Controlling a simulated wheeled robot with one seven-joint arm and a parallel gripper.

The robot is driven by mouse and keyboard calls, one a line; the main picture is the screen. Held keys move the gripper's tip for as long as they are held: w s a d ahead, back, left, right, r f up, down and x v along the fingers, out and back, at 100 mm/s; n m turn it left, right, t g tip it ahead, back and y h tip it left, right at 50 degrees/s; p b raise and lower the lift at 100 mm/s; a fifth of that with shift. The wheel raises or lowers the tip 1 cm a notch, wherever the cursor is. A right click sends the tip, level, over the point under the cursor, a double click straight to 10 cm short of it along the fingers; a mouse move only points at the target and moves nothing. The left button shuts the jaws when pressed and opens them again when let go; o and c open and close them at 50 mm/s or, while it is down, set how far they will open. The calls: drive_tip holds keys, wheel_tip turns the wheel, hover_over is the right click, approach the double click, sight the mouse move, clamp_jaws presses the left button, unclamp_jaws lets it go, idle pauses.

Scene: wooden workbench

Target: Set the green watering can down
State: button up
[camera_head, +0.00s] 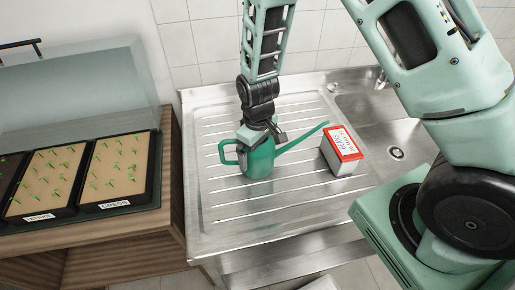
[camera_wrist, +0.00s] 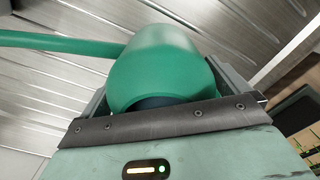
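The green watering can (camera_head: 258,162) is upright over the ribbed metal drainboard, with its spout to the right and its handle to the left. I cannot tell whether its base touches the metal. My gripper (camera_head: 258,138) is at the top of the can. In the wrist view the can (camera_wrist: 160,65) fills the space in front of my gripper (camera_wrist: 160,105), with parts of the fingers showing on both sides of it. The fingers look closed around the can's body, though their contact is mostly hidden.
A red and white box (camera_head: 342,150) stands right of the can, near the spout tip. The sink basin (camera_head: 385,125) with a drain is farther right. The drainboard (camera_head: 240,228) is bare in front.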

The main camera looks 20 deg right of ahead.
wheel_tip(320, 180, up, 12)
drive_tip(key=shift+f+b, duration=0.2)
drive_tip(key=shift+b, duration=1.05)
drive_tip(key=shift+s+a+r, duration=0.1)
drive_tip(key=shift+r, duration=0.2)
drive_tip(key=s+a+r+n, duration=0.1)
drive_tip(key=s+a+r, duration=0.2)
drive_tip(key=s, duration=0.7)
drive_tip(key=s+a+r+n, duration=0.1)
drive_tip(key=s+a+r, duration=0.2)
drive_tip(key=s, duration=0.8)
drive_tip(key=shift+a+r+y, duration=0.2)
drive_tip(key=shift+r+y, duration=0.1)
drive_tip(key=shift+r, duration=0.35)
wheel_tip(320, 180, down, 3)
drive_tip(key=b, duration=0.2)
drive_tip(key=shift+w+r+b, duration=0.1)
drive_tip(key=shift+r+b, duration=0.1)
drive_tip(key=shift+b, duration=0.1)
